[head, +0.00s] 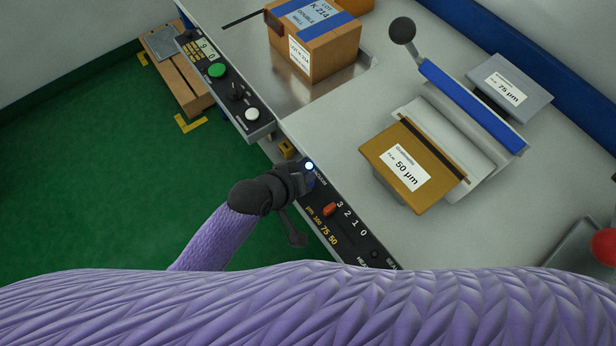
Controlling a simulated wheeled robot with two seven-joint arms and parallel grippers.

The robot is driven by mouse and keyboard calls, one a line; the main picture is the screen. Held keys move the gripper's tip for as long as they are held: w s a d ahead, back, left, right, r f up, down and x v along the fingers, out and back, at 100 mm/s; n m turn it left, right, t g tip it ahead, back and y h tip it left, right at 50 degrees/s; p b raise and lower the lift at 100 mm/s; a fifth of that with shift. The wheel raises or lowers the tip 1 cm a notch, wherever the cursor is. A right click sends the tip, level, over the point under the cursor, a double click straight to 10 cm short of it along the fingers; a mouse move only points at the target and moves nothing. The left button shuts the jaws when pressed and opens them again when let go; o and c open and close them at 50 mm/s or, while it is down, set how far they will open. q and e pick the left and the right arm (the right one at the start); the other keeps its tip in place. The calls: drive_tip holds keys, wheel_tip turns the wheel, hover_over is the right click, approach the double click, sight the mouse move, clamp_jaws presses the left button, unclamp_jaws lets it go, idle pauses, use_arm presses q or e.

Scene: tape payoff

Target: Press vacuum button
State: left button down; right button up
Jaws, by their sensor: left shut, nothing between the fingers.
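The vacuum button (309,166) is a small round light, glowing white-blue, at the upper end of the dark control panel (345,234) on the bench's front edge. The word "VACUUM" is printed beside it, partly covered. My left gripper (301,180) is dark, shut and empty. Its fingertips are right at the button, just below it in the picture; I cannot tell whether they touch it. My right gripper is not in view.
The same panel has an orange-red selector knob (329,209) with a number scale. A second panel has a green button (217,70) and a white button (252,114).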

use_arm(q)
drive_tip(key=shift+f, duration=0.15)
drive_tip(key=shift+f, duration=0.3)
idle(0.3)
drive_tip(key=shift+f+b, duration=0.25)
drive_tip(key=shift+b, duration=0.1)
idle(0.3)
drive_tip(key=shift+r+p, duration=0.75)
drive_tip(key=shift+p, duration=0.15)
